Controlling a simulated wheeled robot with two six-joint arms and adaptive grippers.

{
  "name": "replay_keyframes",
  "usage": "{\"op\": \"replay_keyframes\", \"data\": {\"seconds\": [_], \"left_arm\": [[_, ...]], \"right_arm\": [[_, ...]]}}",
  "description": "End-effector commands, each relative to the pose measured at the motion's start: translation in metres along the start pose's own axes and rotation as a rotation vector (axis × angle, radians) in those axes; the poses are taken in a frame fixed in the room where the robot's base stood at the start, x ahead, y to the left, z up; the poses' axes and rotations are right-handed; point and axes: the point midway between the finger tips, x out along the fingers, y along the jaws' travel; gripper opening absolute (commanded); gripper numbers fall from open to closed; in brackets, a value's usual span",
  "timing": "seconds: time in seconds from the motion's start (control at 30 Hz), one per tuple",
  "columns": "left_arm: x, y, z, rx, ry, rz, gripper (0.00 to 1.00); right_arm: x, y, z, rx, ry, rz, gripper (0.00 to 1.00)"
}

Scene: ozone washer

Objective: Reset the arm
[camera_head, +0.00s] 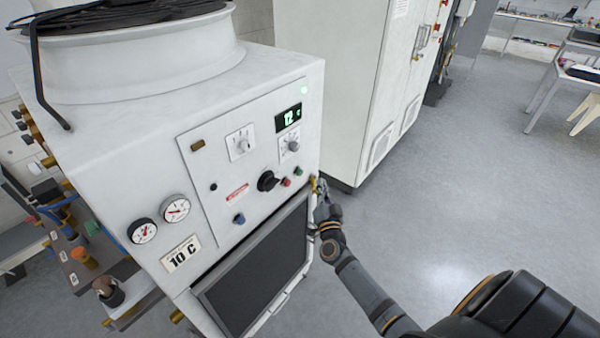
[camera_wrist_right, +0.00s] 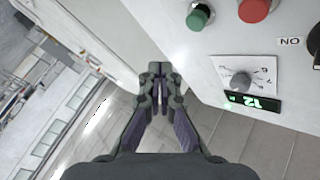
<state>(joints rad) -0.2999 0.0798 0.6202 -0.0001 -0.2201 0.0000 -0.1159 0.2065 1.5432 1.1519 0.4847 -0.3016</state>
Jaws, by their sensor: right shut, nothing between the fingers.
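My right arm reaches up from the lower right in the head view. Its gripper (camera_head: 319,186) is at the right front edge of the white machine (camera_head: 110,125), beside the green button (camera_head: 298,170) and red button (camera_head: 286,182). In the wrist view the gripper (camera_wrist_right: 160,76) has its fingers together with nothing held. There the green button (camera_wrist_right: 199,17), red button (camera_wrist_right: 254,9) and a dial (camera_wrist_right: 240,82) lie to its right, apart from the fingers. Whether the gripper touches the machine's edge is hard to tell. My left gripper is not in view.
The panel has a lit display (camera_head: 288,116) reading 12, a black knob (camera_head: 268,181) and two gauges (camera_head: 143,230) (camera_head: 175,208). A dark grille (camera_head: 260,262) is below. A tall white cabinet (camera_head: 345,80) stands behind. The grey floor (camera_head: 470,190) at right is open, with tables beyond.

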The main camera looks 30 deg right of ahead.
Motion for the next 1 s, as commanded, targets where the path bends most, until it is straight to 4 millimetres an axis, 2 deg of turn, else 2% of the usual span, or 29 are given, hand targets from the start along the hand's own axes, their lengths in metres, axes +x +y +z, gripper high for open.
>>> {"op": "replay_keyframes", "data": {"seconds": [0.2, 0.27, 0.37, 0.47, 0.5, 0.57, 0.6, 0.67, 0.7, 0.77, 0.83, 0.87, 0.9, 1.0], "left_arm": [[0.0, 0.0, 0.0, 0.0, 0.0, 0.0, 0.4], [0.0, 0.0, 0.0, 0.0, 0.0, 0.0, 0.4], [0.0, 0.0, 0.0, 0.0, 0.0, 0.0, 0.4], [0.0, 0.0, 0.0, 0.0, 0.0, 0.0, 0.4], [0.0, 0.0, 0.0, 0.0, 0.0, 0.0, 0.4], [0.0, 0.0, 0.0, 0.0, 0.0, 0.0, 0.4], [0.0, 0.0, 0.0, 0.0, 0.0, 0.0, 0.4], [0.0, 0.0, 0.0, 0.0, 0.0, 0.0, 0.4], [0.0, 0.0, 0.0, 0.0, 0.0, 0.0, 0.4], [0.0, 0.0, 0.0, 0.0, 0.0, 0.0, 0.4], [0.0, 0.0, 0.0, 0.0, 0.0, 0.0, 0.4], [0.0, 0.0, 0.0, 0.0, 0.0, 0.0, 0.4], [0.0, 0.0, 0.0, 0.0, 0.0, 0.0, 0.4], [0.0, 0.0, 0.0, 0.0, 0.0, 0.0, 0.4]], "right_arm": [[0.0, 0.0, 0.001, -0.001, -0.001, 0.0, 0.0], [-0.002, 0.004, 0.007, -0.013, -0.016, 0.002, 0.0], [-0.017, 0.024, 0.041, -0.081, -0.105, 0.008, 0.0], [-0.051, 0.061, 0.1, -0.2, -0.276, 0.021, 0.0], [-0.07, 0.079, 0.125, -0.251, -0.357, 0.027, 0.0], [-0.102, 0.106, 0.161, -0.322, -0.48, 0.039, 0.0], [-0.125, 0.124, 0.182, -0.367, -0.56, 0.047, 0.0], [-0.163, 0.151, 0.21, -0.43, -0.684, 0.061, 0.0], [-0.19, 0.169, 0.227, -0.468, -0.765, 0.072, 0.0], [-0.233, 0.195, 0.248, -0.525, -0.887, 0.088, 0.0], [-0.286, 0.224, 0.266, -0.588, -1.029, 0.11, 0.0], [-0.309, 0.236, 0.272, -0.614, -1.089, 0.118, 0.0], [-0.341, 0.251, 0.278, -0.647, -1.17, 0.132, 0.0], [-0.416, 0.284, 0.284, -0.724, -1.356, 0.161, 0.0]]}}
